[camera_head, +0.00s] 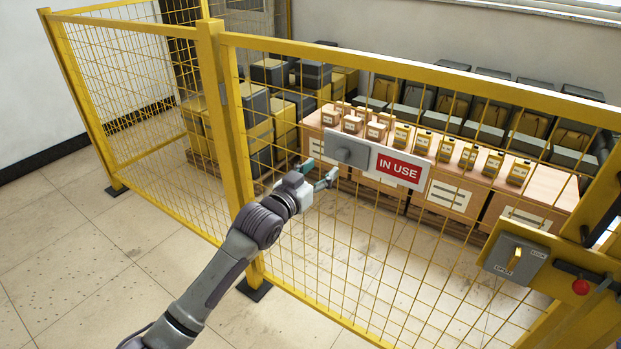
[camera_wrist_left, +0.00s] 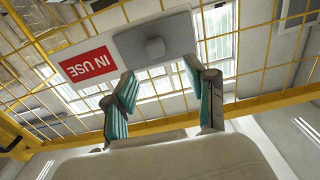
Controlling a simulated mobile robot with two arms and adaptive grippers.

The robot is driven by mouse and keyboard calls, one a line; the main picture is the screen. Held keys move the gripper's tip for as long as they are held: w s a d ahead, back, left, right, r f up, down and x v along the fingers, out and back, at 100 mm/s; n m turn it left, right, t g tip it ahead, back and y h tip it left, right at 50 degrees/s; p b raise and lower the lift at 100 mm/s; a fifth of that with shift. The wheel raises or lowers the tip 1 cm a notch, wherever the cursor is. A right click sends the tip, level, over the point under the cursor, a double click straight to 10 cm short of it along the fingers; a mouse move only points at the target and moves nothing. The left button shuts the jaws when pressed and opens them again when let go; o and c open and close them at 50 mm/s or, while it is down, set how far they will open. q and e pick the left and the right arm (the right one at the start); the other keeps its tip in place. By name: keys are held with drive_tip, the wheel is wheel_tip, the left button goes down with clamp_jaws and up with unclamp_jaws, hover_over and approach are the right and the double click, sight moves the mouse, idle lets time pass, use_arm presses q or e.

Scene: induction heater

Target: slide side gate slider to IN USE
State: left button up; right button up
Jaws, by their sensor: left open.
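The side gate slider (camera_head: 346,148) is a grey plate with a raised grey knob, on a sign on the yellow mesh gate. Its red IN USE label (camera_head: 400,168) shows uncovered on the right of the grey plate. My left gripper (camera_head: 321,168) is open, with teal finger pads, just below and in front of the grey plate. In the left wrist view the knob (camera_wrist_left: 155,47) lies beyond and between the two fingertips (camera_wrist_left: 160,72); the fingers look apart from it and hold nothing. My right gripper is not in view.
The yellow fence post (camera_head: 225,130) stands left of the sign. A grey switch box (camera_head: 514,259) with a yellow handle and a red knob (camera_head: 580,287) are at right. The floor before the fence is clear.

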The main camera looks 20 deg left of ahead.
use_arm(q)
drive_tip(key=v, duration=0.4)
drive_tip(key=shift+f, duration=0.1)
drive_tip(key=s+a+f+n+g+y, duration=0.1)
drive_tip(key=a+f+g+y, duration=0.1)
drive_tip(key=f, duration=0.9)
drive_tip(key=s+a+f+n+g+y, duration=0.1)
drive_tip(key=s+a+f+g, duration=0.1)
drive_tip(key=f, duration=1)
drive_tip(key=s+a+f+g+y, duration=0.1)
drive_tip(key=s+f+g, duration=0.1)
drive_tip(key=s+f, duration=0.7)
drive_tip(key=s+a+f+g+y, duration=0.15)
drive_tip(key=s+f, duration=0.25)
drive_tip(key=f, duration=0.8)
drive_tip(key=s+f+g, duration=0.3)
drive_tip(key=s+f, duration=0.3)
drive_tip(key=s, duration=0.7)
drive_tip(key=s+f+g, duration=0.2)
drive_tip(key=s+f, duration=0.5)
drive_tip(key=s, duration=0.7)
drive_tip(key=s+f+g, duration=0.3)
drive_tip(key=s+f, duration=0.3)
drive_tip(key=s, duration=0.7)
drive_tip(key=shift+s+d+f+m+g, duration=0.25)
drive_tip(key=shift+f+m+g, duration=0.1)
drive_tip(key=shift+f+m, duration=0.05)
